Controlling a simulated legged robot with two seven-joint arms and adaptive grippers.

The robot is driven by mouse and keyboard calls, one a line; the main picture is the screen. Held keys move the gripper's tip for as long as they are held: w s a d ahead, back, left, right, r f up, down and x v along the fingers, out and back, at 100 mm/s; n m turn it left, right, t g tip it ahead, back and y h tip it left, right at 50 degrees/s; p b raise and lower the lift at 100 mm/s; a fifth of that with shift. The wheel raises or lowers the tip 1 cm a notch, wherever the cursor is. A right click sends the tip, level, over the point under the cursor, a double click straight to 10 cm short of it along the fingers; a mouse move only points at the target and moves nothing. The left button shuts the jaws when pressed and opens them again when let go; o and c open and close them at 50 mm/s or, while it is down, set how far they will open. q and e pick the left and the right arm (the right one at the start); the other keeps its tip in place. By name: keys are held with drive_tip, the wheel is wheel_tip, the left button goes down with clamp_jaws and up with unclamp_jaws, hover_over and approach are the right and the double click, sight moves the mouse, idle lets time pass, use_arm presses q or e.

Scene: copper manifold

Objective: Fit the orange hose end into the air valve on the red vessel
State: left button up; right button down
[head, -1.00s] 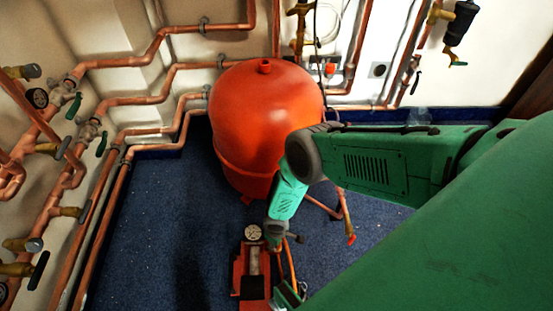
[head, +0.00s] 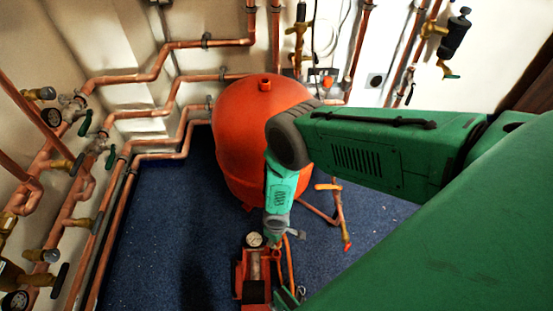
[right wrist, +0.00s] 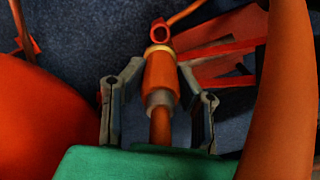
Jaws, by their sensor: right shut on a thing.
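The red vessel (head: 262,125) stands on the blue floor with a short stub (head: 264,85) on top. Its side fills the left of the right wrist view (right wrist: 40,125). My right gripper (right wrist: 160,72) is shut on the orange hose end (right wrist: 160,75), which has a brass ring at its tip and a grey collar behind. A red ring with a dark hole (right wrist: 161,33) shows just past the tip; I cannot tell if it is the air valve or whether they touch. In the head view my right gripper (head: 276,240) hangs by the pump, small and unclear. My left gripper is not seen.
A red foot pump (head: 252,285) with a round gauge (head: 255,240) lies below the vessel. Orange hose (right wrist: 282,100) curves close along the wrist view's right. Copper pipes (head: 155,95) line the walls. Blue floor (head: 150,230) to the left is clear.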

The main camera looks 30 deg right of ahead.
drive_tip(key=shift+r, duration=0.2)
drive_tip(key=shift+r+p, duration=1.8)
drive_tip(key=shift+r, duration=0.45)
